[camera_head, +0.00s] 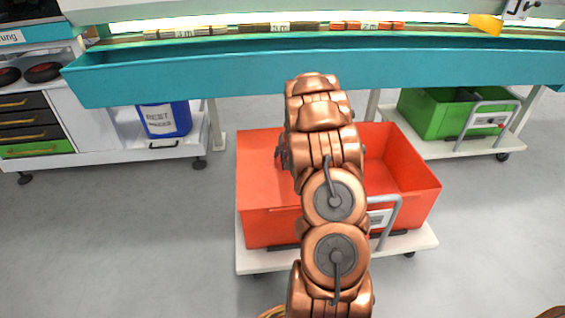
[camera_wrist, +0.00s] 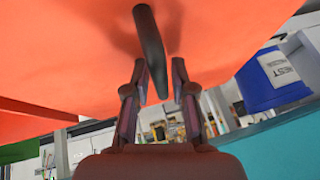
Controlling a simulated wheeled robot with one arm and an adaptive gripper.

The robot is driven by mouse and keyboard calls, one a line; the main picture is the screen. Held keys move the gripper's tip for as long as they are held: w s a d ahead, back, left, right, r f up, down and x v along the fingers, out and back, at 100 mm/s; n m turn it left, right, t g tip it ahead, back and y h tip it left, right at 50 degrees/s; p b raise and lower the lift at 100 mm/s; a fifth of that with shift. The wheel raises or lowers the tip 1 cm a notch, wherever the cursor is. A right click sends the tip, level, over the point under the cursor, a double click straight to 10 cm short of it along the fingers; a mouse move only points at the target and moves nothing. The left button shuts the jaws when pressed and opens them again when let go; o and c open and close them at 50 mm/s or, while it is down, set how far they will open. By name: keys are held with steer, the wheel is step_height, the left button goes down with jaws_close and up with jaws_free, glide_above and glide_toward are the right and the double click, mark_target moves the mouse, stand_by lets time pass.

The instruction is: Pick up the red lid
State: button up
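In the wrist view a broad red surface, seemingly the red lid (camera_wrist: 75,45), fills the upper part, with a dark bar handle (camera_wrist: 151,45) standing out from it and casting a shadow. My gripper (camera_wrist: 160,65) has its two fingers apart, one on each side of the handle's end. In the head view my arm hides the gripper and handle, above the red crate (camera_head: 263,222); I cannot make out the lid's edge there.
The red crate stands on a white cart (camera_head: 250,262) with a grey push handle. A teal bench edge (camera_head: 230,75) runs behind it. A blue bin (camera_head: 165,119) stands back left, a green crate (camera_head: 430,115) back right. Grey floor is free on both sides.

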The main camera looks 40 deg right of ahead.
jaws_close()
stand_by(0.3)
